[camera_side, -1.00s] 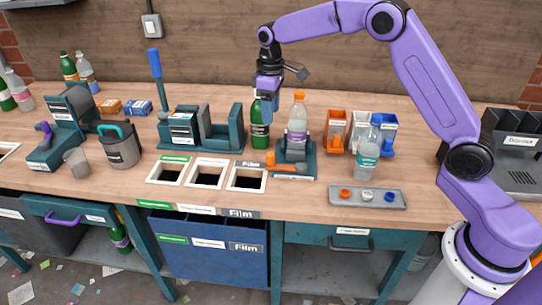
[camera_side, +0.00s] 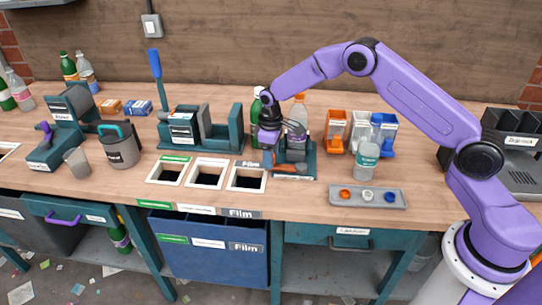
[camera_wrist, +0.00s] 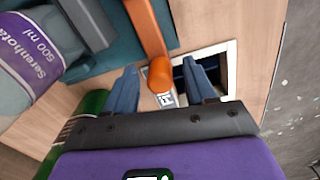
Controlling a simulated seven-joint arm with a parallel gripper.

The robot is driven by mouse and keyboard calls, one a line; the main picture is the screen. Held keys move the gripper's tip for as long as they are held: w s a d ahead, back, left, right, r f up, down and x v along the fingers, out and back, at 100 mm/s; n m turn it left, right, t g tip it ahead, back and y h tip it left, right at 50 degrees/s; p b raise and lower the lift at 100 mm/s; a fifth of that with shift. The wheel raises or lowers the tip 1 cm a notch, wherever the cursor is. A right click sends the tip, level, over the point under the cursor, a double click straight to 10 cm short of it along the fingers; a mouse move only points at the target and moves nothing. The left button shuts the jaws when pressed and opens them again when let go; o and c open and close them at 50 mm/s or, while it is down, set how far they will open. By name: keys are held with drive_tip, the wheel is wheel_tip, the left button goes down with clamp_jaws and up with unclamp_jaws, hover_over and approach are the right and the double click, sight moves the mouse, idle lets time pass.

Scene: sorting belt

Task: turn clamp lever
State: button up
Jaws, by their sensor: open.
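The clamp (camera_side: 308,172) is a teal fixture holding an upright clear bottle with an orange cap (camera_side: 299,98) and purple label. Its orange lever (camera_side: 286,169) lies low across the front; it also shows in the wrist view (camera_wrist: 146,28), ending in a rounded knob. My gripper (camera_side: 269,162) is down at the lever's left end, partly hiding the clamp and bottle. In the wrist view my gripper (camera_wrist: 160,72) is open, with one blue finger on each side of the knob. I see no clear contact between fingers and knob.
A green bottle (camera_side: 256,108) stands close behind my gripper. Framed bin openings (camera_side: 247,190) lie to the left. The bench front edge is close.

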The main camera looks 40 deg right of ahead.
drive_tip(key=shift+f, duration=0.3)
clamp_jaws()
